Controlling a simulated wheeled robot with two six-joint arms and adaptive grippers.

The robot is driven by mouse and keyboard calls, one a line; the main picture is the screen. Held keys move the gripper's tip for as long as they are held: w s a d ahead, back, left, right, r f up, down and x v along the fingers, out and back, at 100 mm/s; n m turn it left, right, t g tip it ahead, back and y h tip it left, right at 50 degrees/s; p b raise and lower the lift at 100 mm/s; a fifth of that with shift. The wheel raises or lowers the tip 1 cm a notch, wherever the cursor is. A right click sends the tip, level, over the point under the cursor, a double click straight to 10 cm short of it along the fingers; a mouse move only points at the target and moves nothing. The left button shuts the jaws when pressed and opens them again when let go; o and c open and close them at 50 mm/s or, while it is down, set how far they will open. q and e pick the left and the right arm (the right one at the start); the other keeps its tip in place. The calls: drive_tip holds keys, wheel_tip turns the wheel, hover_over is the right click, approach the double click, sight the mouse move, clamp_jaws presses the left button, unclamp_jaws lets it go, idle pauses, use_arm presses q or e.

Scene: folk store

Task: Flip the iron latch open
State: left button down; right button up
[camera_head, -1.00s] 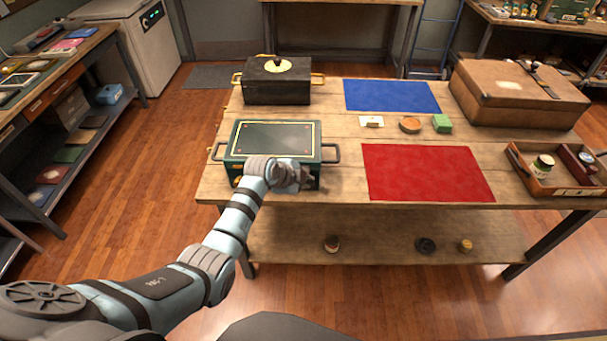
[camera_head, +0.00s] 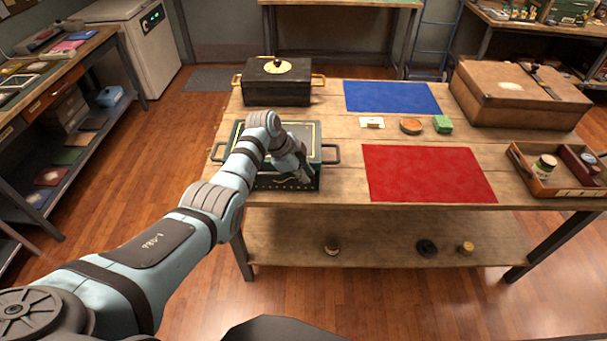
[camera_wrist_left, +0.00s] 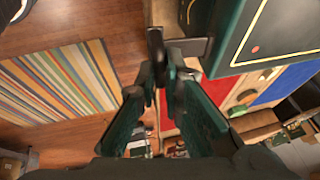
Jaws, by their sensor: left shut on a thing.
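A dark green box (camera_head: 240,147) with a yellow-lined lid sits at the table's left front, a side handle (camera_head: 332,154) at its right. My left gripper (camera_head: 306,178) is at the box's right front corner, and my wrist covers much of the lid. In the left wrist view, the box (camera_wrist_left: 240,28) is at the upper right. A dark iron latch (camera_wrist_left: 156,46) stands out from the box's front side, and the left gripper (camera_wrist_left: 160,82) is shut on it. The latch is hidden in the head view. My right gripper is not in view.
A black box (camera_head: 277,88) with brass handles stands behind the green box. A red mat (camera_head: 425,173) and blue mat (camera_head: 391,97) lie to the right. A brown case (camera_head: 520,95) and wooden tray (camera_head: 548,184) are at the table's right. The red mat is clear.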

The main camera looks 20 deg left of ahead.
use_arm(q)
drive_tip(key=c, duration=1.7)
unclamp_jaws()
drive_tip(key=shift+r, duration=0.1)
drive_tip(key=v, duration=1.1)
drive_tip(key=shift+s+a+r, duration=0.15)
drive_tip(key=shift+a+r, duration=0.05)
drive_tip(key=shift+r, duration=0.15)
